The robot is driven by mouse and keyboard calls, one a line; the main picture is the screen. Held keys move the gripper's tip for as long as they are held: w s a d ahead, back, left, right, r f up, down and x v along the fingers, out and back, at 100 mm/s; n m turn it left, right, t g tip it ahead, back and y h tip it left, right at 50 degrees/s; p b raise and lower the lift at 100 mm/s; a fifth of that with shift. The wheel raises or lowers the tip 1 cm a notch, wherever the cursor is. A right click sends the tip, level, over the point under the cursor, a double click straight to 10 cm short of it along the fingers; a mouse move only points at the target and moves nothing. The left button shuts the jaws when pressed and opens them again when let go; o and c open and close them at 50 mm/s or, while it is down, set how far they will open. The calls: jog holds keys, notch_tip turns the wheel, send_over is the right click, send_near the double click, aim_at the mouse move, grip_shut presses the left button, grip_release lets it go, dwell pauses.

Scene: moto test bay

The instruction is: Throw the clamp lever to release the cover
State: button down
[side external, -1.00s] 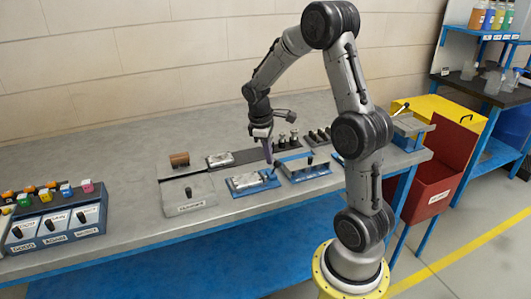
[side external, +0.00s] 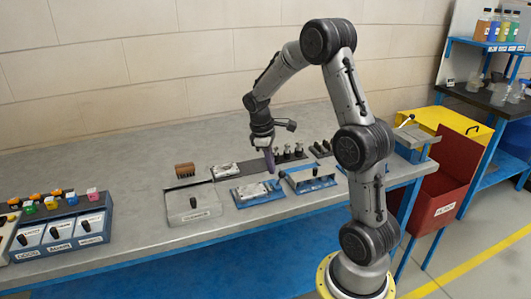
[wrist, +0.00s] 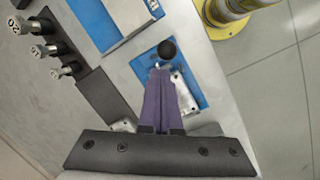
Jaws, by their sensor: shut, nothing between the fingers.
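The clamp lever shows in the wrist view as a round black knob (wrist: 168,49) just ahead of my fingertips. It stands on a blue fixture plate (wrist: 147,62) that carries a pale metal cover (wrist: 185,90), partly hidden by my fingers. In the side view the blue fixture (side external: 238,199) lies on the bench. My gripper (wrist: 160,73) is shut and empty, with purple fingers side by side. In the side view my gripper (side external: 271,172) points down at the fixture's right end. I cannot tell whether it touches the lever.
A second blue fixture (side external: 310,186) is close on the right. Dark weights (side external: 288,153) stand behind. A grey box with a knob (side external: 193,206) and a brown brush (side external: 185,171) are left. A switch panel (side external: 60,240) sits far left. The front bench strip is clear.

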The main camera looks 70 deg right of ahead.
jog(key=w, duration=0.2)
jog(key=w+a, duration=0.1)
jog(key=shift+w+r, duration=0.1)
jog(key=shift+r, duration=0.25)
jog(key=a+r+n+t, duration=0.1)
jog(key=a+r, duration=0.3)
jog(key=r, duration=0.4)
jog(key=a+r+t, duration=0.1)
jog(key=a+r, duration=0.3)
jog(key=r, duration=0.3)
jog(key=s+a+r+t, duration=0.2)
jog(key=s+a+r, duration=0.2)
jog(key=s+a, duration=0.3)
jog(key=s+a+f+m+t+y, duration=0.1)
jog(key=s+a+f+m+t, duration=0.1)
jog(key=s+a+f, duration=0.4)
jog(key=s+a+t, duration=0.1)
jog(key=s+a, duration=0.1)
jog(key=s, duration=0.2)
jog(key=shift+s+a+m+y, duration=0.2)
jog(key=shift+a+m+y, duration=0.05)
jog(key=shift+m+y, duration=0.15)
